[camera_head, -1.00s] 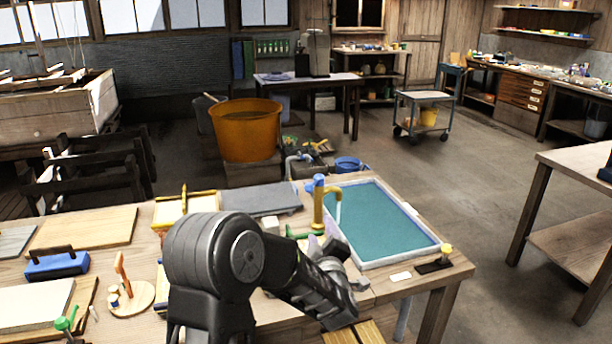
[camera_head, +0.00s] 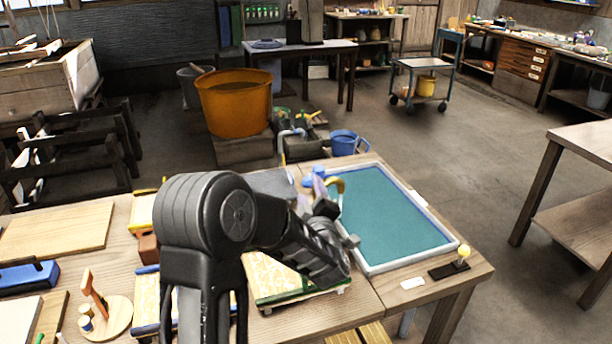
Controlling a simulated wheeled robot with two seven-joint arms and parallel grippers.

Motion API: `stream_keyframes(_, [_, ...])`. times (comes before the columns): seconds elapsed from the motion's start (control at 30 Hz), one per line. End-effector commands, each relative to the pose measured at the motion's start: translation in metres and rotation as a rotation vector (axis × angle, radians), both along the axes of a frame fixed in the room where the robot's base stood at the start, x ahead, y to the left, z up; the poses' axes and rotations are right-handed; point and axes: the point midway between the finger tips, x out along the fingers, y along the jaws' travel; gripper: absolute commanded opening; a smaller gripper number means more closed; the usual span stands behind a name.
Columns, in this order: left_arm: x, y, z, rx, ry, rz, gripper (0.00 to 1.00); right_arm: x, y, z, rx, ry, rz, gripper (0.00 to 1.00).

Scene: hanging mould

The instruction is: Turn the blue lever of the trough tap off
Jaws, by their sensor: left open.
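The blue lever (camera_head: 312,176) shows at the top of the trough tap, at the left edge of the trough. Only the curved brass spout (camera_head: 337,184) of the tap shows clearly; its body is hidden behind my left gripper. The trough (camera_head: 392,215) has a pale rim and blue-green water. My left gripper (camera_head: 317,190) is at the tap, close to the lever, with its fingers open and partly hidden by my own arm. I cannot tell whether a finger touches the lever. My right gripper is out of view.
A yellow-knobbed black fitting (camera_head: 462,253) and a white card (camera_head: 412,283) lie on the bench by the trough's near edge. A patterned green-edged frame (camera_head: 275,281) lies under my forearm. A blue bucket (camera_head: 344,142) and orange tub (camera_head: 234,103) stand beyond the bench.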

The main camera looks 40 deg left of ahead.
Motion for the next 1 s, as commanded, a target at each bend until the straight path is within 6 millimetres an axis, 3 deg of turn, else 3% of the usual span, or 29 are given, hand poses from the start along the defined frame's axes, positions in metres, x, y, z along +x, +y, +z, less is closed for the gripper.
stream_keyframes(0.17, [0.008,0.009,0.001,0.001,-0.001,0.003,0.50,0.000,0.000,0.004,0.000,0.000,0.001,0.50])
stream_keyframes(0.6, [0.052,0.051,0.001,0.001,0.001,0.001,0.50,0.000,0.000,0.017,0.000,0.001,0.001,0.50])
stream_keyframes(0.93, [0.056,0.054,0.000,0.000,0.000,0.000,0.50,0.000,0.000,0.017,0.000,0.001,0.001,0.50])
stream_keyframes(1.0, [0.056,0.054,0.000,0.000,0.000,0.000,0.46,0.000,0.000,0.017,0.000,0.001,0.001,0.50])
